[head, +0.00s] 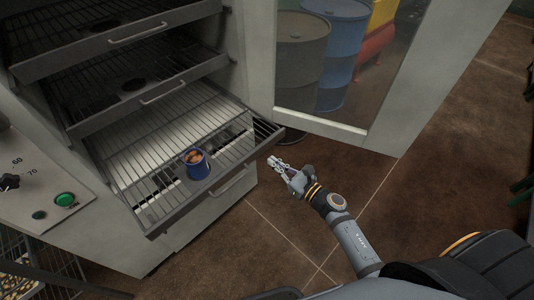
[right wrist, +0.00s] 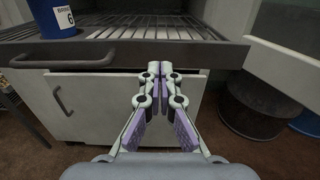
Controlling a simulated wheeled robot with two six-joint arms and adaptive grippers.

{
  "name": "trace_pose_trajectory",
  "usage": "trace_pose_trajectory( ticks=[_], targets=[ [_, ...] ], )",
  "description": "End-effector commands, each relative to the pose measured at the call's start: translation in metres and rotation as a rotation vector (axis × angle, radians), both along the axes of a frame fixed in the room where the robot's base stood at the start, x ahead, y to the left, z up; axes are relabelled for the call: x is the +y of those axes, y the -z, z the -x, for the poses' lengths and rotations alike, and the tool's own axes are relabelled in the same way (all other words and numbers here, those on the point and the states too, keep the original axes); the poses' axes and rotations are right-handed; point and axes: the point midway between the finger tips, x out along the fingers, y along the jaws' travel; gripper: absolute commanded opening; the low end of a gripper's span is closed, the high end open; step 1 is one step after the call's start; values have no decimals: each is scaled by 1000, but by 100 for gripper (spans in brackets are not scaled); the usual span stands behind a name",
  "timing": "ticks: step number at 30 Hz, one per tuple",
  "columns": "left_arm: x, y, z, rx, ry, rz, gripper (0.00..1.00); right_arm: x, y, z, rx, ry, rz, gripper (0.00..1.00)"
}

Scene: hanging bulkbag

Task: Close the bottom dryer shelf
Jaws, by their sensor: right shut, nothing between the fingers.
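The bottom dryer shelf (head: 225,165) is a wire rack with a dark frame, pulled out of the grey dryer. A blue cup (head: 198,164) with brownish contents stands on it. My right gripper (head: 272,162) is just in front of the shelf's front edge, near its right end. In the right wrist view the gripper (right wrist: 158,66) is shut and empty, with its tips at the shelf's front bar (right wrist: 120,54). I cannot tell whether they touch it. The shelf's handle (right wrist: 62,62) is to the left of the fingers. My left gripper is out of view.
Two more shelves (head: 135,85) sit above. The dryer's glass door (head: 345,70) stands open on the right, with several drums (head: 342,45) behind it. A control panel (head: 40,180) with a green button is at left. The brown tiled floor (head: 300,225) is clear around my right arm.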

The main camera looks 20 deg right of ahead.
Motion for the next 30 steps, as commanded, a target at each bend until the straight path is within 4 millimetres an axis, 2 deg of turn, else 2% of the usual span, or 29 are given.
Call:
trace_pose_trajectory(
  ticks=[1, 6, 11, 23, 26, 30],
  targets=[
    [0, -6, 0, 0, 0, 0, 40, 5, -4, -9, -2, 2, -3, 0],
    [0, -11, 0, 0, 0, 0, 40, 15, -2, -28, -1, 1, -1, 0],
    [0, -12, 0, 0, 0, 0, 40, 20, 0, -34, -1, 0, 1, 0],
    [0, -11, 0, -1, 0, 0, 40, 20, 1, -36, 0, 1, 1, 0],
    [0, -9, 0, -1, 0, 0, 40, 24, 1, -42, 0, 1, 1, 0],
    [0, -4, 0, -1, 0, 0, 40, 33, 1, -59, -3, 1, -2, 0]
  ],
)
